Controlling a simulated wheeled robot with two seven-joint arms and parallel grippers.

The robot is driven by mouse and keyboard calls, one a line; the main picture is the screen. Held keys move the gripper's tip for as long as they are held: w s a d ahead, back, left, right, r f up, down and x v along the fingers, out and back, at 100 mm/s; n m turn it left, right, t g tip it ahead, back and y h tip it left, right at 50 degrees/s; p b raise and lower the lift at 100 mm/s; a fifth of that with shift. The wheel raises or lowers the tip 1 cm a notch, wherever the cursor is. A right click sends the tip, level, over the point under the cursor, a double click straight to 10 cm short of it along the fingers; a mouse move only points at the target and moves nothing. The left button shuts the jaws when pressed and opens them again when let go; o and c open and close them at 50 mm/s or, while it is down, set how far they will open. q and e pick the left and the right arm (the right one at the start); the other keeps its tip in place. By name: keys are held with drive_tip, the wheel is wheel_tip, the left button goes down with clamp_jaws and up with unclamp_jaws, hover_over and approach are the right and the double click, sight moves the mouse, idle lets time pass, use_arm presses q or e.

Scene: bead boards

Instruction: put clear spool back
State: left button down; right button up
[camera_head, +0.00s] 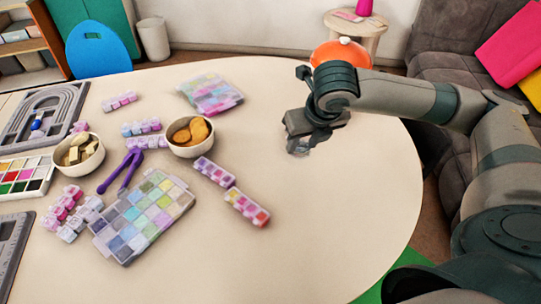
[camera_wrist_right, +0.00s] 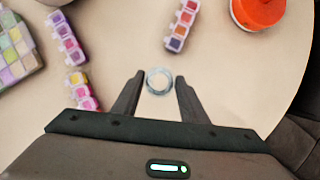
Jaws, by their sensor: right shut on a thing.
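The clear spool (camera_wrist_right: 159,81) is a small, see-through round piece with a pale ring. In the right wrist view it sits between the two fingertips of my right gripper (camera_wrist_right: 157,92), which is shut on it. In the head view, my right gripper (camera_head: 299,146) points down over the right part of the table, and the spool (camera_head: 298,150) shows only faintly at its tips. I cannot tell how high it is above the table. My left gripper is not in view.
The table (camera_head: 330,220) is clear around and in front of my right gripper. A bead box (camera_head: 247,207), a bead board (camera_head: 145,215) and bowls (camera_head: 190,134) stand to the left. An orange lidded pot (camera_head: 341,52) is behind my right arm.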

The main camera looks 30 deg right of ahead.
drive_tip(key=w+a+f, duration=0.1)
drive_tip(key=w+f, duration=0.1)
drive_tip(key=w+a+f, duration=0.1)
drive_tip(key=w+a, duration=0.1)
drive_tip(key=w, duration=0.1)
drive_tip(key=w+a+f, duration=0.1)
drive_tip(key=w+f, duration=0.1)
drive_tip(key=w, duration=0.1)
drive_tip(key=shift+a+f, duration=0.3)
drive_tip(key=shift+f, duration=0.05)
drive_tip(key=shift+f, duration=0.1)
drive_tip(key=shift+f, duration=1.9)
drive_tip(key=o, duration=1)
